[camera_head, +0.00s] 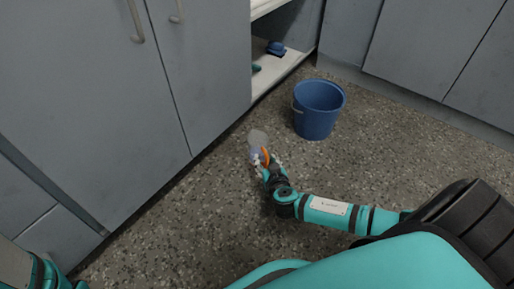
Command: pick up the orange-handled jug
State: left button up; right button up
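The orange-handled jug (257,139) is small in the picture, with a pale, see-through body and an orange handle (265,157). It shows over the floor near the middle, left of the blue bucket. My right gripper (265,166) is at the jug's handle side, its fingertips close to or touching the handle. They are too small and overlapped to tell whether they are closed on it. I cannot tell whether the jug rests on the floor or is held above it. Part of my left arm shows at the bottom left corner; its gripper is out of view.
A blue bucket (318,109) stands on the speckled floor (200,215) right of the jug. Grey cabinets (90,100) line the left and the back right. An open white shelf (280,72) holds a small blue item (276,48). The floor left of my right arm is clear.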

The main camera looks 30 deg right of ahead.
jog(key=shift+s, duration=0.1)
grip_shut()
jog(key=shift+r, duration=0.1)
dwell(0.7)
